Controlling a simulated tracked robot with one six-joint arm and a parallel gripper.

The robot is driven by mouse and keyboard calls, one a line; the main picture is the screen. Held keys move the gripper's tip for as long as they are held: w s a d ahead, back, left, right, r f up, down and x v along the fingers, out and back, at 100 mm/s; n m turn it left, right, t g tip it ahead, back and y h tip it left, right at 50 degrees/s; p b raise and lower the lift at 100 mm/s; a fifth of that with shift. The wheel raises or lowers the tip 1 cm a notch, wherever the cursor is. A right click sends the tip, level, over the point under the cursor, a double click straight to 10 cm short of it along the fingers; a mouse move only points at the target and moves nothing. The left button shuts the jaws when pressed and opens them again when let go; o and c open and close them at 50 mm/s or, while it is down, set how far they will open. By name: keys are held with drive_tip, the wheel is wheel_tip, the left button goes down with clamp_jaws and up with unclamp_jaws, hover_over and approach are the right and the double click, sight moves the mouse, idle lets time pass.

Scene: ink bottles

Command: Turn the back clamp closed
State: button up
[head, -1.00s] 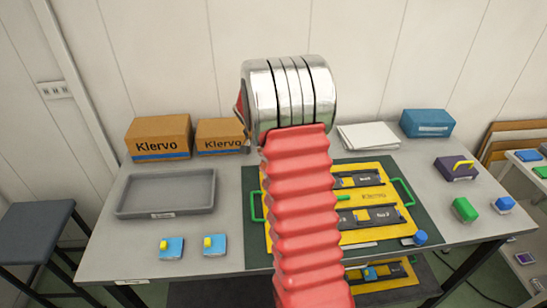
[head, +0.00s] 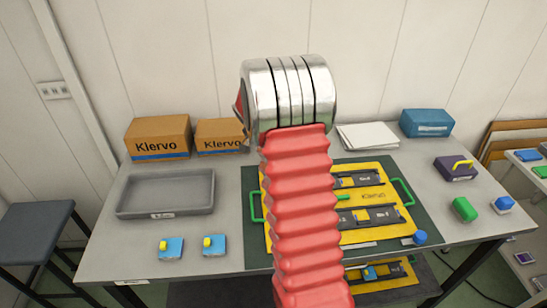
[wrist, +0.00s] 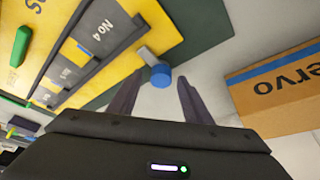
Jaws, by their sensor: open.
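The yellow fixture board (head: 392,169) lies on a dark green mat on the bench; my arm covers its left and middle part in the head view. In the wrist view, a clamp with a blue knob (wrist: 160,76) on a short grey bar sits at the board's edge, beside the dark slot marked No 4 (wrist: 92,40). It is hidden in the head view. My gripper (wrist: 161,88) is open, with its two fingers apart on either side of the knob in the picture. I cannot tell whether they touch it.
Another blue knob (head: 420,238) is at the board's front right. Green handles (head: 403,191) stand at its sides. A Klervo box (wrist: 285,88) is right of my fingers in the wrist view. A grey tray (head: 165,212) and two blue blocks with yellow tops (head: 214,247) lie on the left.

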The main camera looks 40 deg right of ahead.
drive_tip(key=w+v, duration=0.1)
drive_tip(key=v, duration=1.2)
drive_tip(key=shift+s, duration=0.5)
drive_tip(key=shift+r, duration=0.15)
drive_tip(key=s+a+r+n+t+y, duration=0.2)
drive_tip(key=s+a+r+n, duration=0.1)
drive_tip(key=s+a+n, duration=0.5)
drive_tip(key=s+a+r+n+t+y, duration=0.2)
drive_tip(key=s+a+n, duration=0.6)
drive_tip(key=s+a, duration=0.7)
drive_tip(key=a+r, duration=0.1)
drive_tip(key=a, duration=0.7)
drive_tip(key=shift+s+t, duration=0.2)
drive_tip(key=shift+t, duration=0.2)
drive_tip(key=shift+a, duration=0.1)
drive_tip(key=shift+c, duration=0.4)
